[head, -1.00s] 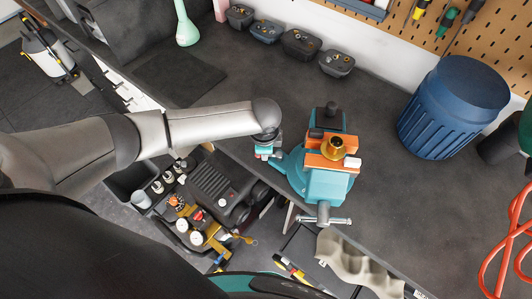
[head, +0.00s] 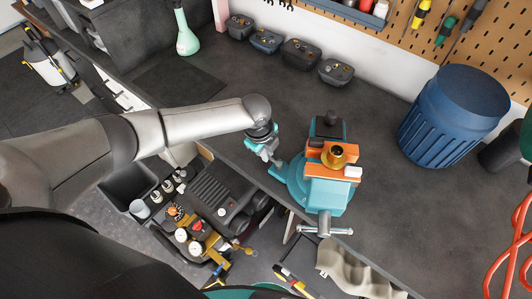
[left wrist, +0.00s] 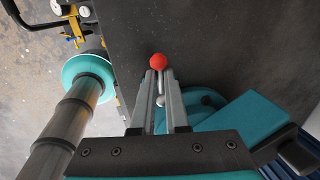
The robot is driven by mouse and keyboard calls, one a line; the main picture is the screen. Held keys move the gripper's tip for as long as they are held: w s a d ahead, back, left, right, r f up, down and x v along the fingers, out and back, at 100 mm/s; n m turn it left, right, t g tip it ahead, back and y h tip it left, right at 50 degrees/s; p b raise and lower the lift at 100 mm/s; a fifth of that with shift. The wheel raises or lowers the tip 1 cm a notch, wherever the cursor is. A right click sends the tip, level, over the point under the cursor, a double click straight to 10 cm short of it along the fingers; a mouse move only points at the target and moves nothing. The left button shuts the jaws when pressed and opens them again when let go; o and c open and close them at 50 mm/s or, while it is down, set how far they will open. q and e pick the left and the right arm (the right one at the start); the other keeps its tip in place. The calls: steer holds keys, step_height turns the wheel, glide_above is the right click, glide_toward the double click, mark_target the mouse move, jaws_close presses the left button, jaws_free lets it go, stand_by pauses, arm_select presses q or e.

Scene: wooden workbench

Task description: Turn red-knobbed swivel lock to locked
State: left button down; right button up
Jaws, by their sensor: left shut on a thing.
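The swivel lock is a small metal lever with a red ball knob (left wrist: 158,61), seen in the left wrist view beside the round teal swivel base of the vise (left wrist: 204,103). My left gripper (left wrist: 161,80) is shut on the lever, its two grey fingers on either side of it just below the knob. In the head view my left gripper (head: 272,160) is at the left side of the teal vise (head: 328,194), by its base; the knob is hidden there. The vise has orange jaw blocks (head: 318,163) around a brass part (head: 334,155). My right gripper is not in view.
A blue ribbed drum (head: 452,118) stands right of the vise. Several dark battery-like blocks (head: 300,52) line the wall, with a green flask (head: 187,42). The vise handle (head: 324,230) sticks out past the bench's front edge.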

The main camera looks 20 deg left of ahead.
arm_select(q)
steer(key=shift+d, duration=0.1)
stand_by(0.3)
steer(key=c, duration=0.9)
jaws_free()
steer(key=shift+r, duration=0.15)
steer(key=s+r, duration=0.1)
steer(key=r, duration=0.8)
steer(key=s+a+r, duration=0.1)
steer(key=r, duration=0.4)
steer(key=shift+s+a+r, duration=0.1)
steer(key=shift+s+r, duration=0.2)
steer(key=shift+r, duration=0.05)
